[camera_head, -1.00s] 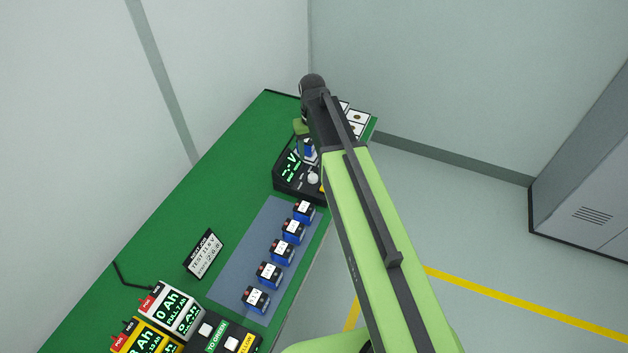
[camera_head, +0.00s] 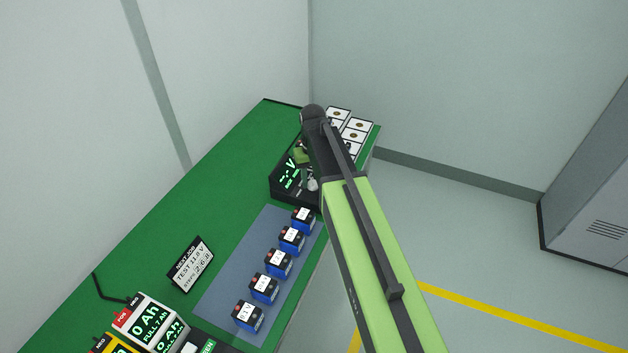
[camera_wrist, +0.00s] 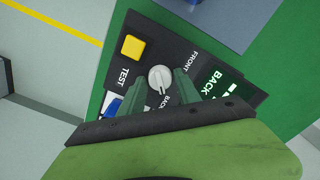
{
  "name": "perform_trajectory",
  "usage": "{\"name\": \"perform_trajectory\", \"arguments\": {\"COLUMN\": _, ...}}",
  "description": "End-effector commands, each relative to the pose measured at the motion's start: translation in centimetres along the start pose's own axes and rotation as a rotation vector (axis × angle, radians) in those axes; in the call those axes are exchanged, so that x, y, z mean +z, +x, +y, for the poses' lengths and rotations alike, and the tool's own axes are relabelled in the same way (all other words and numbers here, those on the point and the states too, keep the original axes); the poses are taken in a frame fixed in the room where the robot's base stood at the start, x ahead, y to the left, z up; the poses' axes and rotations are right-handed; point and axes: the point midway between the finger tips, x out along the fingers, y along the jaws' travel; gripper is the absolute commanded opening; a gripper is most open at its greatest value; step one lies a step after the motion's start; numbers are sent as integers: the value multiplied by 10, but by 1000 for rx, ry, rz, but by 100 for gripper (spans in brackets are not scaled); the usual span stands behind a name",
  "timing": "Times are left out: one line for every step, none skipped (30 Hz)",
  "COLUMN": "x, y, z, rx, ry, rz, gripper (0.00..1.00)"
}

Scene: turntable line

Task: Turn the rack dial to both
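The rack dial (camera_wrist: 160,79) is a round white knob on a black panel (camera_wrist: 190,57). In the wrist view it lies between the two dark green fingers of my gripper (camera_wrist: 162,73), which is open with a gap on each side. The dial's dark mark points down, towards the BACK label. A FRONT label is at its upper right, and a lit display (camera_wrist: 212,84) reads BACK. In the head view the dial (camera_head: 313,184) shows beside my arm, and my gripper is mostly hidden.
A yellow button (camera_wrist: 133,47) marked TEST and a blue-and-white item (camera_wrist: 112,105) sit beside the dial. In the head view, several blue batteries (camera_head: 278,263) stand on a grey-blue mat (camera_head: 228,280), and white cards (camera_head: 357,125) lie behind the panel.

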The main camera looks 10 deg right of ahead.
Motion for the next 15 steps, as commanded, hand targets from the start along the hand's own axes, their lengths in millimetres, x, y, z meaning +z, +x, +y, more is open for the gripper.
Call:
{"name": "perform_trajectory", "arguments": {"x": 0, "y": 0, "z": 0, "rx": 0, "ry": 0, "rz": 0, "gripper": 31}}
{"name": "perform_trajectory", "arguments": {"x": 0, "y": 0, "z": 0, "rx": 0, "ry": 0, "rz": 0, "gripper": 27}}
{"name": "perform_trajectory", "arguments": {"x": 0, "y": 0, "z": 0, "rx": 0, "ry": 0, "rz": 0, "gripper": 22}}
{"name": "perform_trajectory", "arguments": {"x": 0, "y": 0, "z": 0, "rx": 0, "ry": 0, "rz": 0, "gripper": 18}}
{"name": "perform_trajectory", "arguments": {"x": 0, "y": 0, "z": 0, "rx": 0, "ry": 0, "rz": 0, "gripper": 14}}
{"name": "perform_trajectory", "arguments": {"x": 0, "y": 0, "z": 0, "rx": 0, "ry": 0, "rz": 0, "gripper": 9}}
{"name": "perform_trajectory", "arguments": {"x": 0, "y": 0, "z": 0, "rx": 0, "ry": 0, "rz": 0, "gripper": 5}}
{"name": "perform_trajectory", "arguments": {"x": 0, "y": 0, "z": 0, "rx": 0, "ry": 0, "rz": 0, "gripper": 1}}
{"name": "perform_trajectory", "arguments": {"x": 0, "y": 0, "z": 0, "rx": 0, "ry": 0, "rz": 0, "gripper": 0}}
{"name": "perform_trajectory", "arguments": {"x": 0, "y": 0, "z": 0, "rx": 0, "ry": 1, "rz": 0, "gripper": 0}}
{"name": "perform_trajectory", "arguments": {"x": 0, "y": 0, "z": 4, "rx": 0, "ry": 1, "rz": 0, "gripper": 0}}
{"name": "perform_trajectory", "arguments": {"x": 0, "y": 0, "z": 3, "rx": 0, "ry": 0, "rz": 0, "gripper": 0}}
{"name": "perform_trajectory", "arguments": {"x": 0, "y": 0, "z": 2, "rx": 1, "ry": -1, "rz": -1, "gripper": 0}}
{"name": "perform_trajectory", "arguments": {"x": 0, "y": 0, "z": 2, "rx": 1, "ry": -3, "rz": -1, "gripper": 0}}
{"name": "perform_trajectory", "arguments": {"x": 0, "y": 0, "z": 2, "rx": 1, "ry": -8, "rz": -1, "gripper": 0}}
